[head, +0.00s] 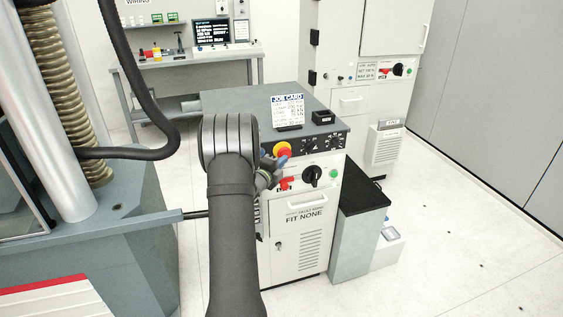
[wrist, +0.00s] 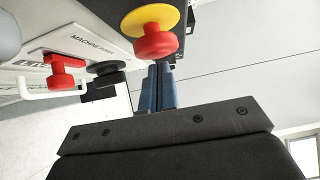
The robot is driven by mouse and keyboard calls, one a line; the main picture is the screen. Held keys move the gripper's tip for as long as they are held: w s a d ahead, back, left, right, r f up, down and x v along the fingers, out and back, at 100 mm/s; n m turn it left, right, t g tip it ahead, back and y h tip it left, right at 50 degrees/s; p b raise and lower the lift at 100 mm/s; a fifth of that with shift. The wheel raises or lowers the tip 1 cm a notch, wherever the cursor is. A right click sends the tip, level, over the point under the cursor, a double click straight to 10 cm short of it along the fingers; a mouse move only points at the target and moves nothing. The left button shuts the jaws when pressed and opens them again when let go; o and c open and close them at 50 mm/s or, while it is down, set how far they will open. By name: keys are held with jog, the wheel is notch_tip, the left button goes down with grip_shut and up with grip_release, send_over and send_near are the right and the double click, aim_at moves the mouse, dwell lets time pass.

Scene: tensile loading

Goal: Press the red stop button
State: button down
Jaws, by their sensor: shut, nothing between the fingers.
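The red stop button (head: 284,149) is a round mushroom head on a yellow disc, on the front face of the grey-topped cabinet (head: 235,97). The button (wrist: 153,43) is large near the top middle of the wrist view, with its yellow disc (wrist: 148,17) behind it. My gripper (head: 284,160) has blue fingers and is just below the button in the head view. In the wrist view my gripper (wrist: 160,69) is shut and empty, its tips close to the button's lower edge. I cannot tell whether they touch it. My arm hides part of the cabinet front.
A red switch handle (wrist: 65,70) and a black knob (wrist: 106,67) stand out from the panel near the fingers. A job card (head: 288,109) and a small black box (head: 323,117) are on the cabinet top. A black-topped stand (head: 363,197) is at the right.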

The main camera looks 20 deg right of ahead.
jog(key=shift+w, duration=0.25)
jog(key=shift+w, duration=0.1)
jog(key=shift+w+a+r, duration=0.1)
jog(key=shift+w+r, duration=0.2)
jog(key=shift+w, duration=0.6)
jog(key=shift+s, duration=0.15)
